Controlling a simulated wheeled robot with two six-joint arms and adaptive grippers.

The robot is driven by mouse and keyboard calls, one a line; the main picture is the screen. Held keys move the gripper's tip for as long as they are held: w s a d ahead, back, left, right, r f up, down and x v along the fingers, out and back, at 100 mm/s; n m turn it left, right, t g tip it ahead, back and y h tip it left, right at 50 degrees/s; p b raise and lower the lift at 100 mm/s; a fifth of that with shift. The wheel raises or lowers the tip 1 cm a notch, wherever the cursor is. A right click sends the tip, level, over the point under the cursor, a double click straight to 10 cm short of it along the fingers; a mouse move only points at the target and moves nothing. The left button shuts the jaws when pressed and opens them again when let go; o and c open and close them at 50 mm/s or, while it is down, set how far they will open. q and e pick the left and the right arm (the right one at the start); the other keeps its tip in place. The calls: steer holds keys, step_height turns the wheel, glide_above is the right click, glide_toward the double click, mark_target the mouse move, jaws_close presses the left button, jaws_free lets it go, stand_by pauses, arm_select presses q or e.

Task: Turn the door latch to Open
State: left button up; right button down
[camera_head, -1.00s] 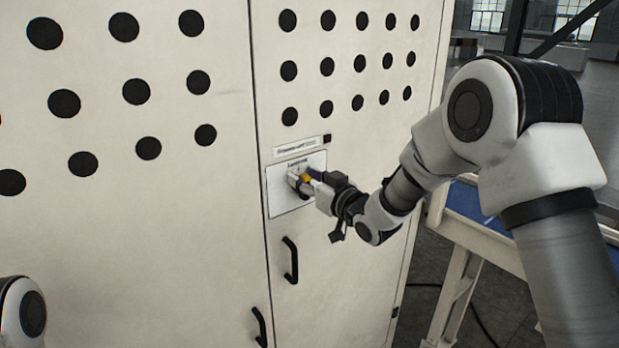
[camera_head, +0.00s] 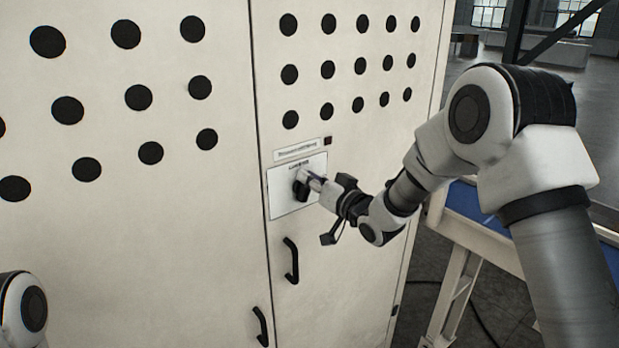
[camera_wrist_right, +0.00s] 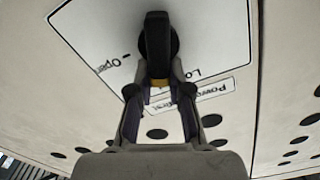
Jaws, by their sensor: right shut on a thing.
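The door latch is a black turning handle (camera_wrist_right: 160,45) with a yellow mark, on a white plate (camera_head: 285,205) on the right cabinet door. It also shows in the head view (camera_head: 301,190). My right gripper (camera_wrist_right: 160,88) is shut on the latch, one finger on each side. In the wrist view the printing is upside down. The word "Open" (camera_wrist_right: 105,65) is left of the handle, and a word beginning "Lo" is partly hidden by the right finger. My left gripper is out of view.
A label strip (camera_head: 297,149) and a small dark red square (camera_head: 327,141) sit above the plate. Black door handles (camera_head: 291,261) (camera_head: 261,327) stick out below. A blue-topped table (camera_head: 465,206) stands at the right, near my right arm.

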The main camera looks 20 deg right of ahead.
steer(key=shift+f, duration=0.4)
